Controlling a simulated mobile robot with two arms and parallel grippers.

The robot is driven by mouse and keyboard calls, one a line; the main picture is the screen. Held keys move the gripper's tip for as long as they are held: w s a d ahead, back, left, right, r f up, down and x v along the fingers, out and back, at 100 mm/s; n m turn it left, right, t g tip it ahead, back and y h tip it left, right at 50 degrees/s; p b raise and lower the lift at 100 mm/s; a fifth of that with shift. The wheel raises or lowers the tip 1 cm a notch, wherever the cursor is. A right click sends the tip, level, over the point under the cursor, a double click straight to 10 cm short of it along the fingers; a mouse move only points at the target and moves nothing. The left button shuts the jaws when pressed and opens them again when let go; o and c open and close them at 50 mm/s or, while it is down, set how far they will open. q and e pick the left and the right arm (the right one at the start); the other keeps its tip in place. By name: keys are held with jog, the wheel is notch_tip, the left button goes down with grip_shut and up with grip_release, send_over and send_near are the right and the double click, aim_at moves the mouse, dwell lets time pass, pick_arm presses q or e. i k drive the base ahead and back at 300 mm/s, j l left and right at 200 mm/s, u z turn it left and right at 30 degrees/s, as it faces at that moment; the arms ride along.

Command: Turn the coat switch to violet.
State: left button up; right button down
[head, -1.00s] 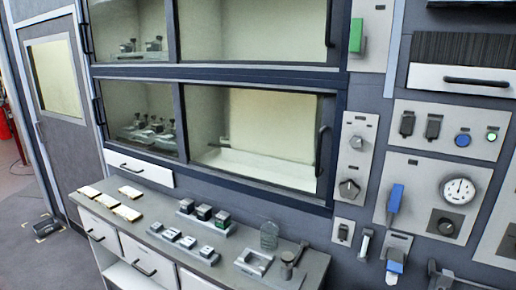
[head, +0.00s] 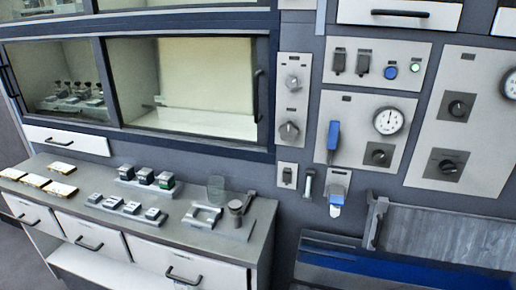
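No switch carries a label that I can read, so I cannot tell which one is the coat switch. A narrow panel right of the glass cabinet has an upper rotary knob (head: 292,83) and a lower rotary knob (head: 289,131). A dark round knob (head: 379,155) sits under the gauge. The far right panel has an upper black knob (head: 458,107) and a lower black knob (head: 446,166). No violet mark is visible on any of them. Neither of my grippers is in view.
A blue-handled lever (head: 333,138) stands left of the round gauge (head: 389,121). A bench (head: 95,180) with small blocks, pale-topped plates and a glass stands below the cabinet (head: 180,85). A grey basin-like unit with a blue front band (head: 375,275) is at lower right.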

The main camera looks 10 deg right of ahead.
aim_at(447, 167)
jog(key=z, duration=1.75)
